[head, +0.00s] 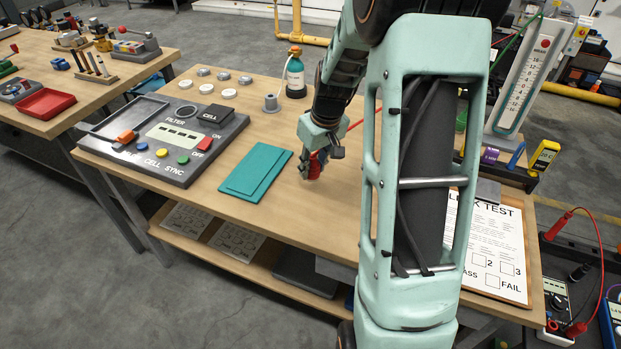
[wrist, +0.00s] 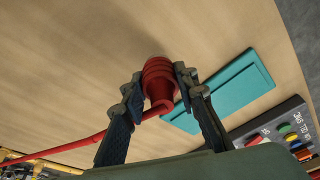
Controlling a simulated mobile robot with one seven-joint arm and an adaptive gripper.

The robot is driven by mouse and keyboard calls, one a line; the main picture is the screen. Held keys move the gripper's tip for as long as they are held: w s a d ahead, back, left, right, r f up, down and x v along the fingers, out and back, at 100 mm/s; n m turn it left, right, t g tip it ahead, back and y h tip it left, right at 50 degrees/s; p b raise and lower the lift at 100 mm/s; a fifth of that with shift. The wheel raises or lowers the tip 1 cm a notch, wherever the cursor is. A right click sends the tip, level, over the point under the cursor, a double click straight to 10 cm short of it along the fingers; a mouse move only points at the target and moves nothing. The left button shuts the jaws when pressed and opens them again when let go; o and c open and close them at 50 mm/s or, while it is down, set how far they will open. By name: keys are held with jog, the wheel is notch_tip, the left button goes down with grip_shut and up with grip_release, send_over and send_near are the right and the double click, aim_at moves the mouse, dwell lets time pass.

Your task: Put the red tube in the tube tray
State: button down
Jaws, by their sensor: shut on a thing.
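My gripper (head: 313,166) is shut on the ribbed red end of the red tube (wrist: 158,80), low over the bare wood of the bench. In the wrist view my gripper (wrist: 157,88) has one finger on each side of this end. A thin red length runs away to the lower left in the wrist view, and a short red stretch shows beside my arm in the head view (head: 356,124). No tray is labelled as the tube tray. A flat teal tray-like piece (head: 240,187) lies left of my gripper; it also shows in the wrist view (wrist: 234,92).
A grey control panel (head: 185,174) with coloured buttons lies at the left of the bench. Pale discs, a grey fitting (head: 272,104) and a teal bottle (head: 295,76) stand behind. A test clipboard (head: 510,285) lies at right. My arm hides much of the bench's right side.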

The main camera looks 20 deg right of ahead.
aim_at(311, 175)
jog(key=shift+s+a+f, duration=0.1)
jog(key=shift+a+f, duration=0.1)
jog(key=shift+f, duration=0.8)
jog(key=shift+a+f, duration=0.15)
jog(key=shift+f, duration=0.8)
jog(key=shift+f+b, duration=0.2)
jog(key=shift+b, duration=0.1)
jog(key=c, duration=1.5)
grip_release()
jog(key=shift+r, duration=0.1)
